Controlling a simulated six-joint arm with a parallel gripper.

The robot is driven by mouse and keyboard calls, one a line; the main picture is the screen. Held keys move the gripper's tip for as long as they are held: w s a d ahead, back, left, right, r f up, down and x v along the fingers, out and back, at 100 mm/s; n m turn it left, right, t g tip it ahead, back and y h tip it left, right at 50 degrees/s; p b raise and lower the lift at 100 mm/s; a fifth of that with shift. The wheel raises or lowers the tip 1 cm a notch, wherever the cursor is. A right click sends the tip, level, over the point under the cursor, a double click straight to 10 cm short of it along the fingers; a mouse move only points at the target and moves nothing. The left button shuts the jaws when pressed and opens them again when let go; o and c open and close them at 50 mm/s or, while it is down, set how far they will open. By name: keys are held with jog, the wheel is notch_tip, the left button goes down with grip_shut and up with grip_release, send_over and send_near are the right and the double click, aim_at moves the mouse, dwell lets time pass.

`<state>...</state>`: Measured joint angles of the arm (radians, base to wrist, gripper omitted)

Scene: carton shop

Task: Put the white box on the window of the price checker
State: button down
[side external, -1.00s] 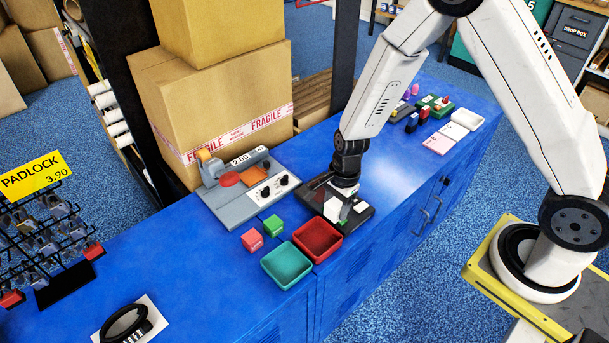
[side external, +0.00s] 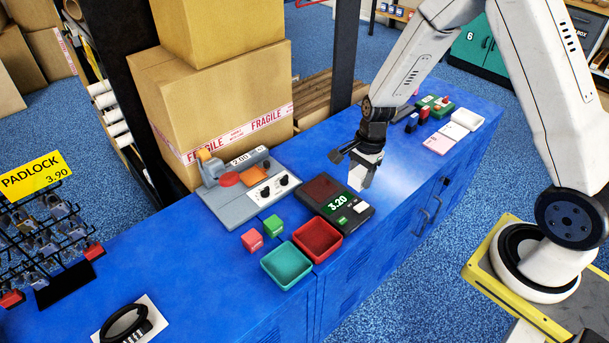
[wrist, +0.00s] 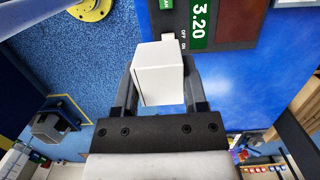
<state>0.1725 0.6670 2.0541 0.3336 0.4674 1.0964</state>
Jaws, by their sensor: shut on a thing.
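My gripper (side external: 362,168) is shut on the white box (side external: 359,179) and holds it up in the air, just right of the price checker. In the wrist view the white box (wrist: 158,82) sits between the two fingers of my gripper (wrist: 160,90). The price checker (side external: 353,225) is a dark device lying on the blue counter, with a green display reading 3.20. Its dark red window (side external: 322,187) is at its far left end and is bare. The window (wrist: 236,19) also shows at the top right of the wrist view.
A red tray (side external: 318,258) and a teal tray (side external: 287,284) stand in front of the checker. Green and pink cubes (side external: 273,224) lie left of them. A grey device reading 2.00 (side external: 225,200) is behind.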

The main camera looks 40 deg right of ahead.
jog(key=w+f, duration=0.4)
jog(key=w, duration=0.5)
send_near(319, 189)
jog(key=shift+s+a+f, duration=0.6)
jog(key=shift+s+f, duration=0.2)
jog(key=shift+s, duration=0.05)
jog(key=shift+w+f, duration=0.55)
jog(key=shift+f, duration=0.05)
jog(key=shift+w+f, duration=0.3)
jog(key=shift+f, duration=1.55)
jog(key=shift+f, duration=0.1)
jog(key=shift+c, duration=0.7)
grip_release()
